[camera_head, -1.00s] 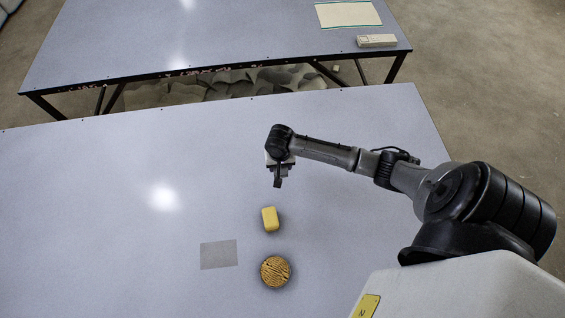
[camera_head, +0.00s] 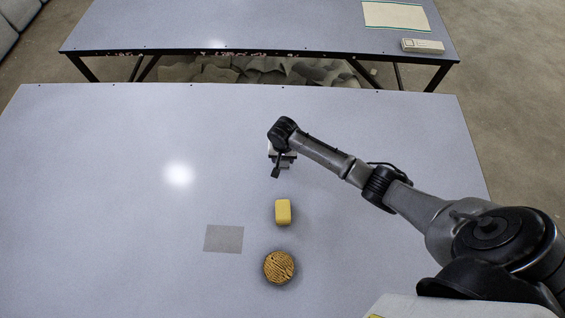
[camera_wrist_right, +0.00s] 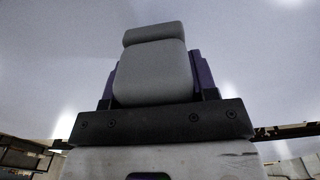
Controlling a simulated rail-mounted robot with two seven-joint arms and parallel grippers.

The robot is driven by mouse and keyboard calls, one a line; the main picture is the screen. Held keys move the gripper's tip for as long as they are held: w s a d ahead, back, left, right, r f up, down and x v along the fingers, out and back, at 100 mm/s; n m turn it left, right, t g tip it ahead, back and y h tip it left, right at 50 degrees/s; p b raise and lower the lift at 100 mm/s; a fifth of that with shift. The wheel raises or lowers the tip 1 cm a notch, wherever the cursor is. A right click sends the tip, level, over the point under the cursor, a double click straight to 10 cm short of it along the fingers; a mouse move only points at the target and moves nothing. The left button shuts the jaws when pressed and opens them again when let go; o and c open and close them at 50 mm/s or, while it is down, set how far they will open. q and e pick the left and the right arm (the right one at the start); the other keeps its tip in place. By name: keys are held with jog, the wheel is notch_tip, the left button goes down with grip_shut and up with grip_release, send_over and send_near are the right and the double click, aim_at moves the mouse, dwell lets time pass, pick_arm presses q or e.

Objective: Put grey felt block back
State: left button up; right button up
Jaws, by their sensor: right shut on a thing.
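My right gripper (camera_head: 277,168) is over the near table, beyond the yellow block in the head view. In the right wrist view, a rounded grey felt block (camera_wrist_right: 153,76) sits between the purple fingers of my right gripper (camera_wrist_right: 158,70), which is shut on it. In the head view the held block is too small and dark to make out clearly. A flat grey square patch (camera_head: 223,239) lies on the table, left of the yellow block, with nothing on it. My left gripper is not in view.
A yellow block (camera_head: 283,212) and a round brown ridged object (camera_head: 279,267) stand on the near table (camera_head: 100,190), right of the patch. The table's left side is clear. A farther table (camera_head: 230,25) bears a pale mat (camera_head: 396,15) and a light box (camera_head: 422,46).

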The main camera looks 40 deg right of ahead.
jog(key=shift+f+b, duration=0.6)
jog(key=shift+f, duration=1.45)
jog(key=shift+w, duration=0.1)
jog(key=o, duration=0.9)
jog(key=shift+f, duration=0.15)
notch_tip(320, 180, up, 12)
jog(key=p, duration=0.3)
jog(key=s+a+f+n+t, duration=0.2)
jog(key=s+a+n, duration=0.55)
jog(key=s, duration=0.65)
jog(key=s+r+n, duration=0.1)
jog(key=s+r, duration=0.1)
jog(key=s, duration=0.2)
jog(key=s+a+r+n+t, duration=0.1)
jog(key=s+r, duration=0.1)
jog(key=s, duration=0.3)
jog(key=s+r+n, duration=0.1)
jog(key=s+r, duration=0.2)
jog(key=s, duration=0.2)
jog(key=shift+a+n+t, duration=0.25)
jog(key=shift+a+t, duration=0.05)
jog(key=shift+a, duration=0.05)
